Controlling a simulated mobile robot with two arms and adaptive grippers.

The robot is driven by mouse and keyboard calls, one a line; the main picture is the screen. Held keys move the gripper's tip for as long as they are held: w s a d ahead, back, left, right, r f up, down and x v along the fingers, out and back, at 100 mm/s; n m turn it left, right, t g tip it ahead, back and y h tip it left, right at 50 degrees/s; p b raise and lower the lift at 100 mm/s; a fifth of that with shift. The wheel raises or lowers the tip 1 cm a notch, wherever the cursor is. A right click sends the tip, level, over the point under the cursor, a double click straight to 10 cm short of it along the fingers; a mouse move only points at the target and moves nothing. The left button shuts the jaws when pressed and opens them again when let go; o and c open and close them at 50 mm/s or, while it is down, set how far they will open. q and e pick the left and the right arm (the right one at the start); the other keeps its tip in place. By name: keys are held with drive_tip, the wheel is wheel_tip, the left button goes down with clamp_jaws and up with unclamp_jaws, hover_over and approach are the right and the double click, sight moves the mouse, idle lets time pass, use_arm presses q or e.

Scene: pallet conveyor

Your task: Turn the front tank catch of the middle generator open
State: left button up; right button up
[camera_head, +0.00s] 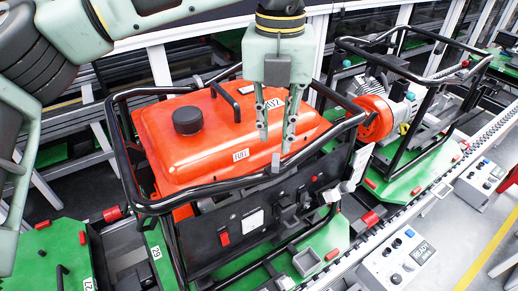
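My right gripper is not in view.
The frame's top bar runs just in front of the fingers. A black handle (226,100) rises from the tank top. Another framed machine (375,118) stands to the right. Control boxes (398,258) line the conveyor's front. A green pallet (45,255) lies at lower left.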

sight(276, 156)
use_arm(q)
drive_tip(key=f, duration=0.1)
drive_tip(key=f+p, duration=0.1)
drive_tip(key=f, duration=0.1)
drive_tip(key=w+f+p, duration=0.1)
drive_tip(key=f, duration=0.1)
drive_tip(key=shift+d+f, duration=0.25)
drive_tip(key=shift+d, duration=0.1)
drive_tip(key=shift+s+a+f, duration=0.15)
drive_tip(key=shift+s+f, duration=0.1)
drive_tip(key=shift+f, duration=0.35)
drive_tip(key=shift+w+f, duration=0.1)
drive_tip(key=shift+c, duration=0.9)
clamp_jaws()
